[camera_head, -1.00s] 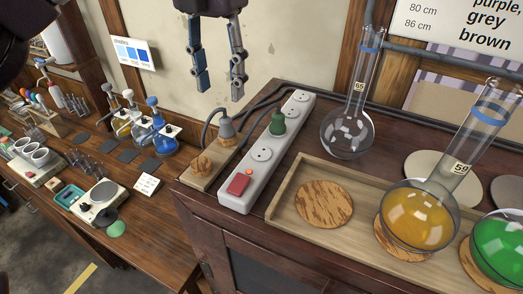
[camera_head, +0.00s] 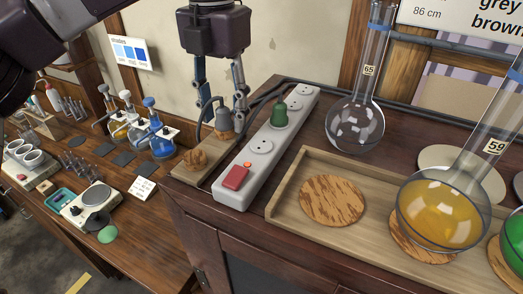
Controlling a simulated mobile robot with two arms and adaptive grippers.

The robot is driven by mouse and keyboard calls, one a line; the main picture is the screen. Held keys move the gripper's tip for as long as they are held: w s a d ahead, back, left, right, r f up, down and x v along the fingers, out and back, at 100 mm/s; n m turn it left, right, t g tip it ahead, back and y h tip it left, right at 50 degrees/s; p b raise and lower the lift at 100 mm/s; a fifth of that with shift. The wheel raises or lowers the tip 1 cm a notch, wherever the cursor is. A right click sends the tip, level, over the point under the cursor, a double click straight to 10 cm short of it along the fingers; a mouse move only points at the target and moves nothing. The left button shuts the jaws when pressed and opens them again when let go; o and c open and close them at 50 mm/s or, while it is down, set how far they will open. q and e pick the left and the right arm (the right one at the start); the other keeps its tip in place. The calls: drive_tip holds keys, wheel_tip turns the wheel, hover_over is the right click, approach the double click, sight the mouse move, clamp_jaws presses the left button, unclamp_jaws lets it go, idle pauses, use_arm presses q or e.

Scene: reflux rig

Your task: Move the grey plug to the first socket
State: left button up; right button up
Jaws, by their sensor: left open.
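The grey plug (camera_head: 224,121) stands upright on a wooden board (camera_head: 188,175) beside the power strip, its dark cable arching up at its left. My left gripper (camera_head: 222,108) points down over it, open, one finger on each side of the plug; I cannot tell whether they touch it. The white power strip (camera_head: 231,198) has a red switch (camera_head: 235,177) at its near end. The socket nearest the switch (camera_head: 260,147) is empty. A green plug (camera_head: 279,116) sits in the socket beyond it, and further sockets behind look empty. My right gripper is not in view.
Right of the strip are a wooden tray (camera_head: 285,212), a clear flask (camera_head: 356,125) and a flask of amber liquid (camera_head: 440,212). Cables run behind the strip.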

sight(222, 108)
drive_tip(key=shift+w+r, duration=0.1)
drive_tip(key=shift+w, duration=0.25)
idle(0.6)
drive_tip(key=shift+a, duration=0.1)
use_arm(q)
clamp_jaws()
drive_tip(key=shift+r, duration=0.25)
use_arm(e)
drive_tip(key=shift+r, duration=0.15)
use_arm(q)
drive_tip(key=shift+r+p, duration=2.45)
drive_tip(key=shift+r, duration=0.35)
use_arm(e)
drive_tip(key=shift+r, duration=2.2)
